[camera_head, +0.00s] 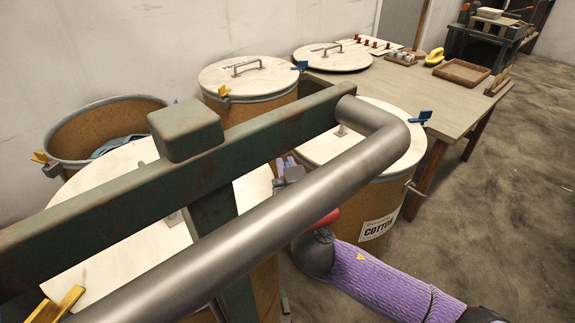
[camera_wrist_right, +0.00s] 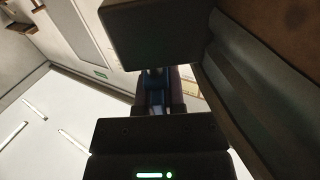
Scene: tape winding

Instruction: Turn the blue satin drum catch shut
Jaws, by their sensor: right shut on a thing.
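My right gripper (camera_head: 287,172) reaches up beside the near drum, partly hidden behind the thick grey pipe. In the right wrist view it is shut on a narrow blue piece, the blue catch (camera_wrist_right: 156,82), seen between its dark fingers. In the head view the held catch is mostly hidden, so I cannot tell its angle. The near drum's pale lid (camera_head: 112,178) lies behind the green beam. Other blue catches show on the cotton drum's rim (camera_head: 421,117) and on a back drum (camera_head: 300,66). My left gripper is not in view.
A green beam (camera_head: 265,128) and grey pipe (camera_head: 255,222) cross in front of the drums. An open drum (camera_head: 110,110) stands at the left. A wooden table (camera_head: 425,90) with trays stands behind the cotton drum. The floor at right is clear.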

